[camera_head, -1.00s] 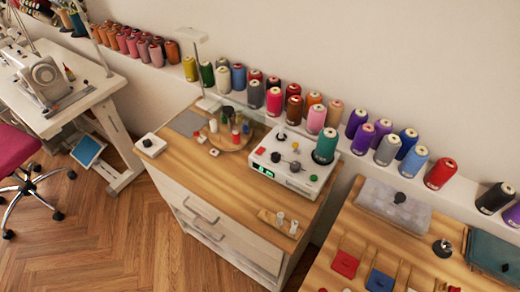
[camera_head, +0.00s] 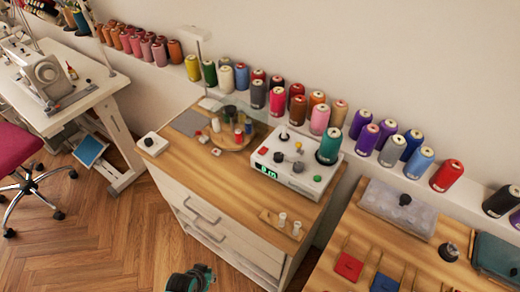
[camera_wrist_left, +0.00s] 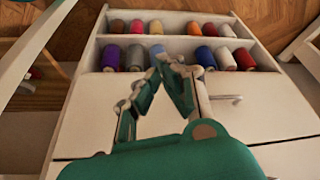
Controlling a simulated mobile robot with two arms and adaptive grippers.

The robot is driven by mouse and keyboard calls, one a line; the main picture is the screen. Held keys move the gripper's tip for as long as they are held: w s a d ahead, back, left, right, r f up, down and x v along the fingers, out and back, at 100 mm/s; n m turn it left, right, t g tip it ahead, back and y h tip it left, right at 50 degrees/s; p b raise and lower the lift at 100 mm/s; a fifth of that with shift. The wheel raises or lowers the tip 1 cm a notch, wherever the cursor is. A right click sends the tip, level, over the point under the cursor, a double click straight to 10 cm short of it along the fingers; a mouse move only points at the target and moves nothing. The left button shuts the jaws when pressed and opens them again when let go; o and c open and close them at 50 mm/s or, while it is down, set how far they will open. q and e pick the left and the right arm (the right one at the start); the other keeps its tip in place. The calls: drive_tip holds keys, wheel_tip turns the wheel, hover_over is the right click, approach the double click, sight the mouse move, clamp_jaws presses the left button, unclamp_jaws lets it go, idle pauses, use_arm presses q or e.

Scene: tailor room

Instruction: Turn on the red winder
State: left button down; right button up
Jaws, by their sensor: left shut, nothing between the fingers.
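A white winder box (camera_head: 318,180) with a lit green display (camera_head: 268,171), dark knobs and a small red spot (camera_head: 263,150) sits on the wooden top of a white cabinet in the head view. A dark green spool (camera_head: 329,147) stands on its right side. No wholly red winder can be made out. My left gripper (camera_wrist_left: 178,62) is shut and empty in the left wrist view, in front of pale drawers and shelves of spools. A green and black part of my arm (camera_head: 191,279) shows at the bottom of the head view, apart from the winder. My right gripper is out of view.
A round wooden tray (camera_head: 231,140) with small spools stands left of the winder. A small white box (camera_head: 151,144) is near the left corner. A wooden holder (camera_head: 283,224) with two white spools is at the front edge. Large spools line the wall ledge.

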use_arm(q)
drive_tip(key=w+d+r+m+t+h, duration=0.1)
drive_tip(key=w+d+r+t+h, duration=0.1)
drive_tip(key=w+d+r, duration=0.2)
drive_tip(key=w+d+r+m+t+h+b, duration=0.1)
drive_tip(key=w+d+r+t+h, duration=0.1)
drive_tip(key=w+r, duration=0.9)
drive_tip(key=w+d+r+m+t+h, duration=0.2)
drive_tip(key=w+d+r, duration=0.3)
drive_tip(key=r, duration=1.7)
drive_tip(key=shift+w+d+r+t+b, duration=0.3)
drive_tip(key=shift+w+t, duration=0.2)
drive_tip(key=shift+w, duration=0.7)
drive_tip(key=p, duration=0.1)
hover_over(262, 154)
wheel_tip(262, 154, down, 4)
drive_tip(key=shift+r, duration=0.15)
drive_tip(key=f, duration=0.2)
drive_tip(key=shift+s+a+f, duration=0.2)
drive_tip(key=shift+f, duration=0.2)
drive_tip(key=shift+s+a+f, duration=0.1)
drive_tip(key=shift+a+f, duration=0.05)
drive_tip(key=shift+f, duration=0.45)
